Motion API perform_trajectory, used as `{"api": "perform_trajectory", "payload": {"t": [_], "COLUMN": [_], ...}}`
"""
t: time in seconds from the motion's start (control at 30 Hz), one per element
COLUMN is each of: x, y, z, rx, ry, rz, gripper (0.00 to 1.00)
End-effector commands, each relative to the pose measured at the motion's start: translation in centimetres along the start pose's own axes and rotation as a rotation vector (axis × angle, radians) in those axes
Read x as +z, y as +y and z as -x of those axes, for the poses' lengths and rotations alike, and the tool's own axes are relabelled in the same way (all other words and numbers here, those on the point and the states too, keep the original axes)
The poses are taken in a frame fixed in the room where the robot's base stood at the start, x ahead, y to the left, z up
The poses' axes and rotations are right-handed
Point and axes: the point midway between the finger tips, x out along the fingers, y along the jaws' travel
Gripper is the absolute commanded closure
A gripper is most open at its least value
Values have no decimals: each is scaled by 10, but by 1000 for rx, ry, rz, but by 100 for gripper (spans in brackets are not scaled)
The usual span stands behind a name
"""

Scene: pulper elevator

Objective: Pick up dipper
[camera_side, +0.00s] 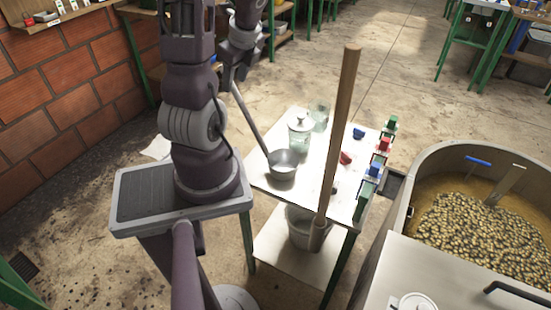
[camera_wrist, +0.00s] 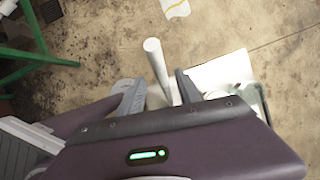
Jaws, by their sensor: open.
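The dipper is a grey metal cup (camera_side: 283,165) with a long thin handle (camera_side: 252,120). The cup rests on the left part of the white table, and the handle leans up and to the left. My gripper (camera_side: 231,82) is at the upper end of the handle. In the wrist view the pale round handle (camera_wrist: 156,62) stands between the two open fingers of my gripper (camera_wrist: 160,82). I cannot tell whether either finger touches it. The cup is hidden in the wrist view.
The white table (camera_side: 262,187) also bears a lidded glass jar (camera_side: 300,132), another glass vessel (camera_side: 319,115), and small coloured clamps at its right edge. A tall wooden pole (camera_side: 341,125) rises in front of the table. A large metal vat (camera_side: 410,185) stands at right.

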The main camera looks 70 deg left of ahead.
Motion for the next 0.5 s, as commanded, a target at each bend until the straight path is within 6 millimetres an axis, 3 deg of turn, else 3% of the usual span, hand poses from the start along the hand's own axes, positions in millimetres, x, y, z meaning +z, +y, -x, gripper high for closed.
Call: {"api": "perform_trajectory", "payload": {"t": [0.4,0.5], "x": [7,7], "y": [-2,-2], "z": [-66,-71], "rx": [7,4], "ry": [1,0], "rz": [-13,-10], "gripper": [58,58]}}
